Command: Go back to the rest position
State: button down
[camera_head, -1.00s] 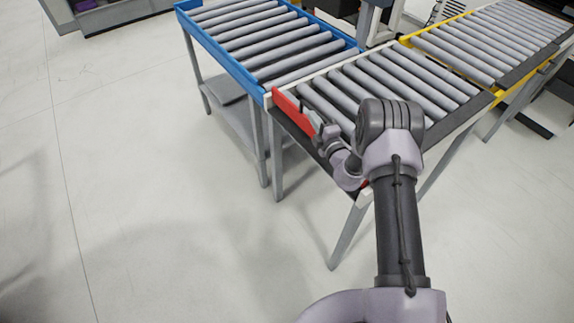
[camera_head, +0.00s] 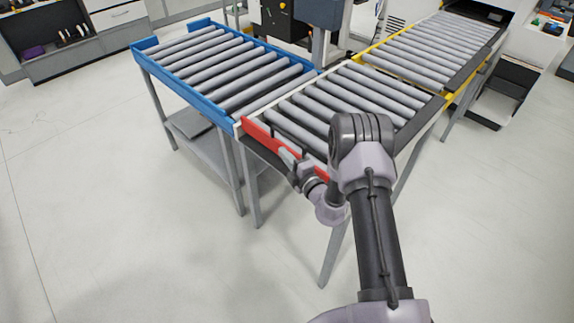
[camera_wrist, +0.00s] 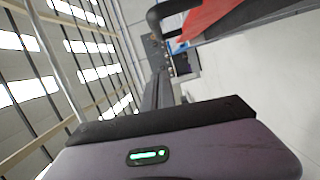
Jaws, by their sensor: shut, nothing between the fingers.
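My arm reaches up from the bottom right of the head view, and its end lies at the near left edge of the grey roller table. My gripper (camera_head: 289,158) is shut and empty, beside the red guard strip (camera_head: 257,135) on that table's edge. Whether it touches the strip cannot be told. In the wrist view the dark gripper housing (camera_wrist: 185,155) with a green light fills the bottom. The fingertips are not clear there.
A blue-framed roller conveyor (camera_head: 190,88) joins the grey roller table (camera_head: 240,127) at the left, and a yellow-framed one (camera_head: 364,66) continues behind it. Machines stand at the back. The floor (camera_head: 110,220) at the left and front is clear.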

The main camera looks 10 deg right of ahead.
jog(key=v, duration=0.5)
jog(key=s+a+r+n+g+y+b, duration=0.2)
jog(key=a+r+n+g+y, duration=0.15)
jog(key=a+r+n, duration=0.2)
jog(key=s+a+r+n+g+y+b, duration=0.1)
jog(key=s+a+r+n+g+y, duration=0.1)
jog(key=a+r+n+y, duration=0.35)
jog(key=s+a+r+n+g+h+b, duration=0.1)
jog(key=s+a+r+n+g+b, duration=0.2)
jog(key=s+n, duration=0.45)
jog(key=s+a+r+n+g+b, duration=0.1)
jog(key=s+a+r+n+g, duration=0.3)
jog(key=s+n, duration=0.35)
jog(key=s+d+f+n+g+h+b, duration=0.1)
jog(key=s+d+f+n+h, duration=0.15)
jog(key=s+n, duration=0.35)
jog(key=s+d+f+n+g+h+b, duration=0.1)
jog(key=s+n+g+h+b, duration=0.1)
jog(key=s+n+h, duration=0.3)
jog(key=s+d+n+t+h+b, duration=0.2)
jog(key=s+d+n+t+h, duration=0.2)
jog(key=d+n, duration=0.5)
jog(key=shift+s+d+n, duration=0.3)
jog(key=shift+s+d, duration=0.05)
jog(key=shift+d, duration=0.35)
